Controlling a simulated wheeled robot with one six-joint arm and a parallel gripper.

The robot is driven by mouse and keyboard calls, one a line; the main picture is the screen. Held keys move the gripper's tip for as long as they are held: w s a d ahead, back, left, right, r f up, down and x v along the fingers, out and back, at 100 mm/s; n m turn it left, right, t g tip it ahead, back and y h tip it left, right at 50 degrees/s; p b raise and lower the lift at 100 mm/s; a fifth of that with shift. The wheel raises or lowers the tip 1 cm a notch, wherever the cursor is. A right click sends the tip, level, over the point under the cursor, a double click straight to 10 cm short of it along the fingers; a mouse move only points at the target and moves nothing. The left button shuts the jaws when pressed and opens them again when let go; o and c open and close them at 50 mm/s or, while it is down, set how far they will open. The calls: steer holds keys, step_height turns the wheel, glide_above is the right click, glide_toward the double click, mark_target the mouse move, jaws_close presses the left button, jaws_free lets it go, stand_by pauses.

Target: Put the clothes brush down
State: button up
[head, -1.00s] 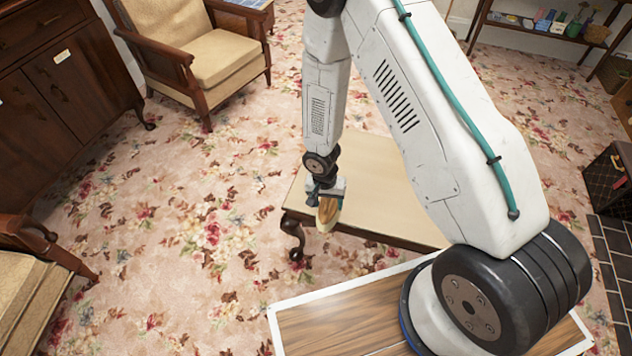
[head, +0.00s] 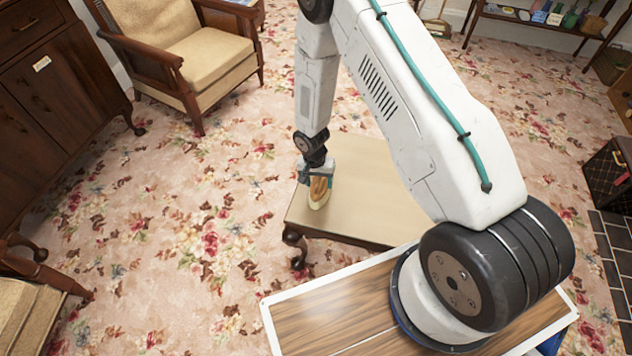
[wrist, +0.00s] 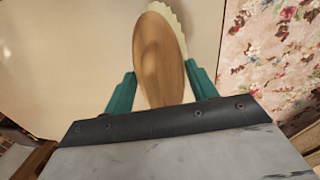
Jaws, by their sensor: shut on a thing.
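The clothes brush (head: 319,190) has an oval wooden back and pale bristles. In the wrist view the brush (wrist: 158,60) sits between the two teal fingers of my gripper (wrist: 162,92), which is shut on it. In the head view my gripper (head: 318,178) is over the left end of the low table (head: 375,200), with a cream top. The brush hangs with its long side pointing down toward the tabletop. I cannot tell whether its lower end touches the top.
The visible cream tabletop is bare. Its left edge is close to the brush, with floral carpet (head: 215,190) beyond. An armchair (head: 190,60) stands at the back left, a dark cabinet (head: 50,90) at the left. A black case (head: 608,178) is at the right.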

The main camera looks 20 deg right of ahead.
steer(key=shift+f, duration=0.75)
steer(key=shift+a+f, duration=0.15)
steer(key=shift+a, duration=0.15)
steer(key=o, duration=1.2)
steer(key=shift+f, duration=0.1)
steer(key=shift+d, duration=0.1)
